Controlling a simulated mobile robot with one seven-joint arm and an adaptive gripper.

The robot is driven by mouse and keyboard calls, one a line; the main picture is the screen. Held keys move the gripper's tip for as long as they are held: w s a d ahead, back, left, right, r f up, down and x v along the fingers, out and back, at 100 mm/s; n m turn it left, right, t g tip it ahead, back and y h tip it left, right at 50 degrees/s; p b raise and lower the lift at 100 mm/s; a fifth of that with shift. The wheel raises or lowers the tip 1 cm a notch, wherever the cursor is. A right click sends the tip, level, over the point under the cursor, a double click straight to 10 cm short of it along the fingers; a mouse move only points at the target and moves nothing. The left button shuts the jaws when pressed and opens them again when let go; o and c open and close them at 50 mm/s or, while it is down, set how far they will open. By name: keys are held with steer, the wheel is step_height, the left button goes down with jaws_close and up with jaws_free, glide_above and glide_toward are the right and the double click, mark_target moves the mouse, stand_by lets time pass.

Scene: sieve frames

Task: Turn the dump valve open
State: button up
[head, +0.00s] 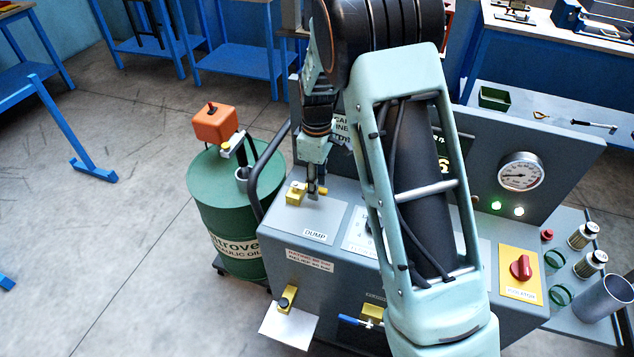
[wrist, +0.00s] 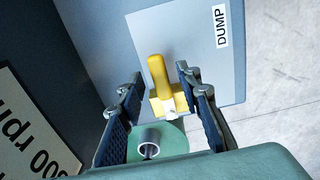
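The dump valve is a yellow block (head: 295,194) with a yellow lever, on a light plate lettered DUMP at the left end of the grey console. In the wrist view the lever (wrist: 158,76) points up and slightly left from the block, between my fingers. My gripper (head: 315,192) is over the valve, pointing down, and hides part of the lever in the head view. In the wrist view my gripper (wrist: 160,84) is open.
A green oil drum (head: 230,215) with an orange pump stands left of the console. A pressure gauge (head: 520,171) is on the upright panel. A red isolator knob (head: 521,268) is at right, with several small parts on a side shelf. My arm hides the console's middle.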

jaws_close()
stand_by(0.4)
